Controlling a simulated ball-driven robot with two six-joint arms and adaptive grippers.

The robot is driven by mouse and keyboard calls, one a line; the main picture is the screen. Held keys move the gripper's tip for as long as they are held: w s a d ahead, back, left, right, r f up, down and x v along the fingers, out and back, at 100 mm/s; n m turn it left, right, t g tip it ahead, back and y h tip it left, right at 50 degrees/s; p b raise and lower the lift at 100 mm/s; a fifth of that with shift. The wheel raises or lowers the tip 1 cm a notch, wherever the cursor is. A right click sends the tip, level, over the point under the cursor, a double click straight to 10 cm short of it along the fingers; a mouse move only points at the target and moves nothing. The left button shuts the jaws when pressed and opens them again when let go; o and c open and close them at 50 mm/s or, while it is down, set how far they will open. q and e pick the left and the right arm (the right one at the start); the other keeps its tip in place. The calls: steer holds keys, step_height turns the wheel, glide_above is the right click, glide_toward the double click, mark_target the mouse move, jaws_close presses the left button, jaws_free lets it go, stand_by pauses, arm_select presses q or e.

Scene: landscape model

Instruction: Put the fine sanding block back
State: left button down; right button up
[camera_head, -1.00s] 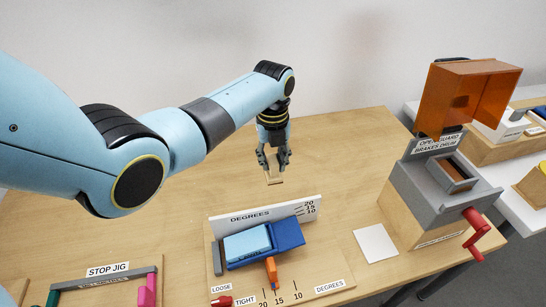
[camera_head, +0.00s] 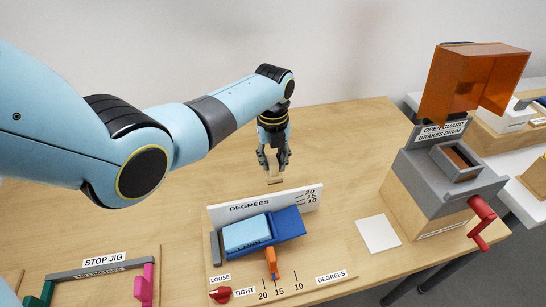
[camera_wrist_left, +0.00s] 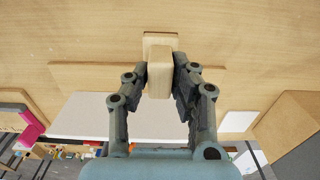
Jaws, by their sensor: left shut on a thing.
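My left gripper (camera_head: 274,162) is shut on a small pale wooden block, the sanding block (camera_head: 275,179), behind the degrees board. The left wrist view shows the block (camera_wrist_left: 160,73) between both fingers (camera_wrist_left: 160,82). A wider wooden piece (camera_wrist_left: 160,39) shows just beyond it; I cannot tell whether it is part of the block or lies under it. I can read no grade mark. I cannot tell whether the block touches the table. My right gripper is not in view.
In front stands the degrees jig (camera_head: 212,252) with its upright white board (camera_head: 265,203). The stop jig (camera_head: 103,271) is at lower left. A white square (camera_head: 378,234) and a grey machine with an orange guard (camera_head: 450,180) are at right. The table's back is clear.

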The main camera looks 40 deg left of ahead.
arm_select(q)
steer(key=shift+f+b, duration=1.45)
steer(key=shift+f, duration=0.7)
steer(key=shift+f, duration=0.2)
steer(key=c, duration=1)
jaws_free()
steer(key=shift+c, duration=0.2)
step_height(320, 180, up, 12)
